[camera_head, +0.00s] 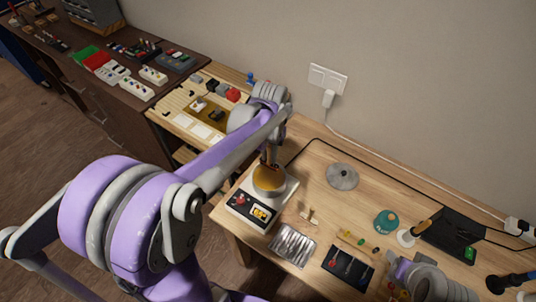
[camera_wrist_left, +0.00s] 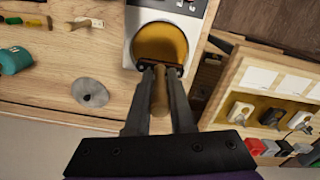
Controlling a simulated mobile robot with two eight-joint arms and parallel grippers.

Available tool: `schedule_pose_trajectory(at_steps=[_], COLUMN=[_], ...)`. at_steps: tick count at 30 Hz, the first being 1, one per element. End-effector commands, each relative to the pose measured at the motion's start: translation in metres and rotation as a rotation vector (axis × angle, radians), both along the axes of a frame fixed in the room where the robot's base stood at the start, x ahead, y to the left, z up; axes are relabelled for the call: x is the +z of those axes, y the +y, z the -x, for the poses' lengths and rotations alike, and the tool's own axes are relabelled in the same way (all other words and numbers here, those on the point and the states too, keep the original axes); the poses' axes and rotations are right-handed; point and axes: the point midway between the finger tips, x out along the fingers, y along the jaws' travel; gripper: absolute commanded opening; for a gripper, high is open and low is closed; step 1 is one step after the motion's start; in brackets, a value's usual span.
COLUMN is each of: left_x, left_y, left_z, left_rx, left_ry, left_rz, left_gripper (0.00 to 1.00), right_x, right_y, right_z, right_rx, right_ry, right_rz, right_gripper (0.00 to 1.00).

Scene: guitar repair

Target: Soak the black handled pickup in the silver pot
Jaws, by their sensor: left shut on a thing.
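The silver pot (camera_head: 268,191) stands on a white heater with a small yellow display and a red knob. Amber liquid fills it, and it also shows in the left wrist view (camera_wrist_left: 188,40). My left gripper (camera_wrist_left: 160,72) is shut on a tan wooden handle (camera_wrist_left: 160,95). Its fingertips are at the pot's near rim in that view. A dark piece shows at the fingertips; I cannot tell whether it is the pickup or part of the fingers, or whether it touches the liquid. In the head view the left gripper (camera_head: 269,154) is just above the pot. My right gripper's jaws are not clear.
A round silver lid (camera_head: 342,177) lies right of the pot. A metal tray (camera_head: 292,245), black box (camera_head: 347,267), teal container (camera_head: 386,222) and soldering station (camera_head: 455,235) are on the table. A black cable runs along the back.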

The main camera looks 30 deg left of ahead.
Motion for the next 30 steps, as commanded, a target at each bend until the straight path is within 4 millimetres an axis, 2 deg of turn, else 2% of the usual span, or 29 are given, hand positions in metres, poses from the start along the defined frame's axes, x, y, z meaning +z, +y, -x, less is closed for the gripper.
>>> schedule_pose_trajectory(at_steps=[8,19,30], left_x=[-0.012,-0.045,-0.048], left_y=[0.0,0.0,0.0], left_z=[0.001,0.002,0.0], left_rx=[0.0,0.0,0.0], left_ry=[0.002,0.003,0.0], left_rz=[0.0,0.001,0.0], left_gripper=[0.0,0.0,0.0], right_x=[-0.008,-0.03,-0.031], right_y=[0.0,0.0,0.0], right_z=[0.004,0.016,0.016], right_rx=[0.0,0.0,0.0], right_ry=[0.008,0.03,0.031], right_rz=[0.0,0.0,0.0], right_gripper=[0.66,0.66,0.66])
